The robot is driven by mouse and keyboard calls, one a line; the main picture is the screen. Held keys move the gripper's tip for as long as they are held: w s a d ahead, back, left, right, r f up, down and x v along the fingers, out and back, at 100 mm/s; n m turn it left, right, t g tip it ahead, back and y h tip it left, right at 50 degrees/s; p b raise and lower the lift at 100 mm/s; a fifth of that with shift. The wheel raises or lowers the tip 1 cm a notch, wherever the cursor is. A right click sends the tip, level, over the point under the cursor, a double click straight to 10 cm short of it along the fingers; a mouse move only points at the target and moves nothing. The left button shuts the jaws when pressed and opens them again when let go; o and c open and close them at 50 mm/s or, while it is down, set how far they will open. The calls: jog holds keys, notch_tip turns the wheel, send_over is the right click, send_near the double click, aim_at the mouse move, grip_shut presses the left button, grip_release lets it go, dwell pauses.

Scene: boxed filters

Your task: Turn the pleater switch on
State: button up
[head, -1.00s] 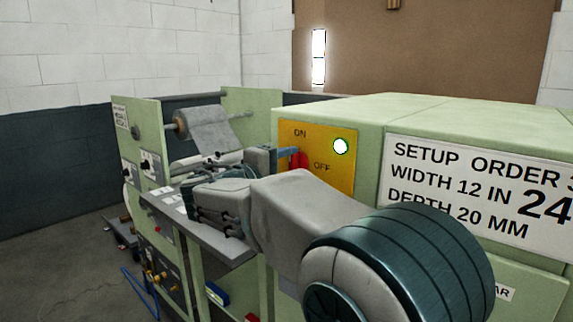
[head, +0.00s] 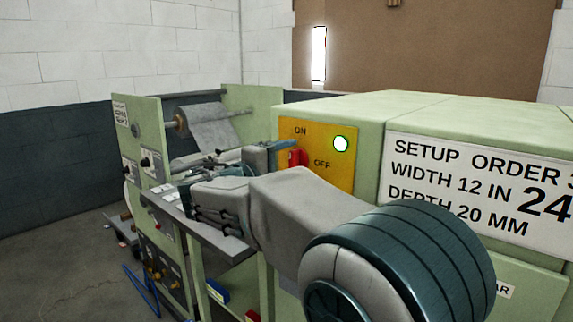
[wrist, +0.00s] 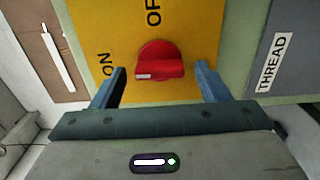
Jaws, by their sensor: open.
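The pleater switch is a red knob (head: 297,158) on a yellow panel (head: 325,180) with the words ON and OFF. In the wrist view the red knob (wrist: 160,60) has a raised bar lying across the picture, with a white mark at its end on the ON side. My gripper (wrist: 160,80) is open, one blue finger on each side of the bar. I cannot tell whether either finger touches it. In the head view my gripper (head: 287,147) is at the panel's left part and partly covers the knob's surroundings.
A setup order sign (head: 480,195) is on the machine's side to the right. A roll of grey material (head: 205,124) hangs at the left over a grey shelf (head: 220,240). A THREAD label (wrist: 274,62) shows beside the panel.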

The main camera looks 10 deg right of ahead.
jog(key=v, duration=1.3)
jog(key=shift+s+a, duration=0.1)
jog(key=shift+a, duration=0.05)
jog(key=s+d+f+m+g+y+p, duration=0.1)
jog(key=s+d+f+g+y+p, duration=0.55)
jog(key=d, duration=0.55)
jog(key=s+f+m+g+y+p, duration=0.1)
jog(key=s+f+m+y+p, duration=0.4)
jog(key=s, duration=0.8)
jog(key=shift+a+f+m+y, duration=0.4)
jog(key=shift+f+m+y, duration=0.4)
jog(key=shift+f+y, duration=0.85)
jog(key=shift+s, duration=0.1)
